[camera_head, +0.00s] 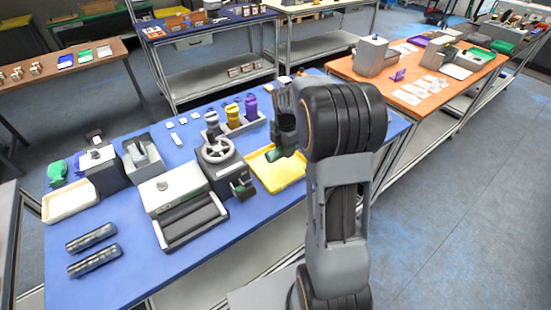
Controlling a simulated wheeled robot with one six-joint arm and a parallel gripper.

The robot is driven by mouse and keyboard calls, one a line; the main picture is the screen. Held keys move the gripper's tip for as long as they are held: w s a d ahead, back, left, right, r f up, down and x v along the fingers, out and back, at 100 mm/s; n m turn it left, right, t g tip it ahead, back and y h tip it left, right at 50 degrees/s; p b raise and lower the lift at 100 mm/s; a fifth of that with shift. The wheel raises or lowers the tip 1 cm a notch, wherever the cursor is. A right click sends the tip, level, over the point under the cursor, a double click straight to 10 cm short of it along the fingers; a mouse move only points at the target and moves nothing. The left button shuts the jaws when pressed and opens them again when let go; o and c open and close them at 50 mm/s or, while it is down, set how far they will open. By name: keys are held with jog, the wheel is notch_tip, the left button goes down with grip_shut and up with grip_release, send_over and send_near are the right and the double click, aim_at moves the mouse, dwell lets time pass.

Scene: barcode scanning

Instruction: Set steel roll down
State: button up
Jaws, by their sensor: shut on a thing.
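My gripper (283,148) is above the back part of the yellow tray (284,178) on the blue table, partly hidden by my arm. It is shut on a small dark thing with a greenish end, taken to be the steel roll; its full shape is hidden. Two dark, shiny cylinders, a rear one (91,237) and a front one (95,261), lie side by side at the table's front left. I cannot tell whether the held thing touches the tray.
A grey machine with a handwheel (217,150) stands left of the yellow tray. A grey unit with dark rollers (186,220) is in front of it. A rack (238,127) holds grey, yellow and purple bottles behind. A cream tray (70,203) is at left.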

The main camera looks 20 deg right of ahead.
send_over(283, 171)
notch_tip(283, 171, down, 5)
jog(key=shift+r+p, duration=0.15)
jog(key=shift+p, duration=0.2)
jog(key=shift+f+p, duration=0.3)
jog(key=shift+f, duration=1.7)
jog(key=shift+f, duration=0.2)
jog(key=o, duration=1.2)
jog(key=shift+s, duration=0.1)
jog(key=shift+o, duration=0.2)
